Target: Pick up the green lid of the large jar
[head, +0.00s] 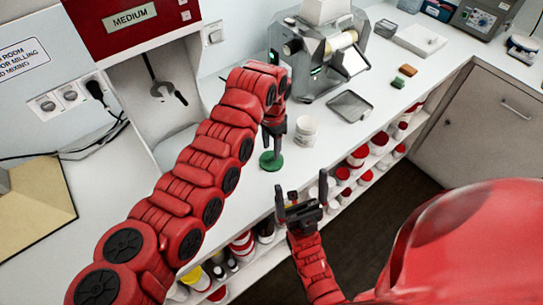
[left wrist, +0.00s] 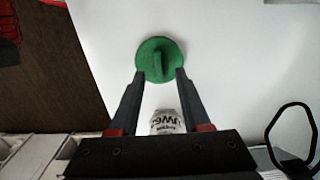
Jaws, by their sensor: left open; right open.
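The green lid (head: 270,161) lies on the white counter, a round disc with a raised grip bar across its top. It also shows in the left wrist view (left wrist: 160,59), just beyond my fingertips. My left gripper (head: 272,148) points down over the lid and is open, with nothing between its fingers; it also shows in the left wrist view (left wrist: 160,76). A white jar (head: 306,131) without a lid stands right of the lid; a white labelled container (left wrist: 167,122) shows between my fingers in the left wrist view. My right gripper (head: 302,188) is open and empty, near the counter's front edge.
A grey machine (head: 318,55) stands behind the jar, with a grey tray (head: 350,106) in front of it. Orange (head: 408,70) and green (head: 398,83) blocks lie farther right. Shelves under the counter hold several jars. The counter around the lid is mostly clear.

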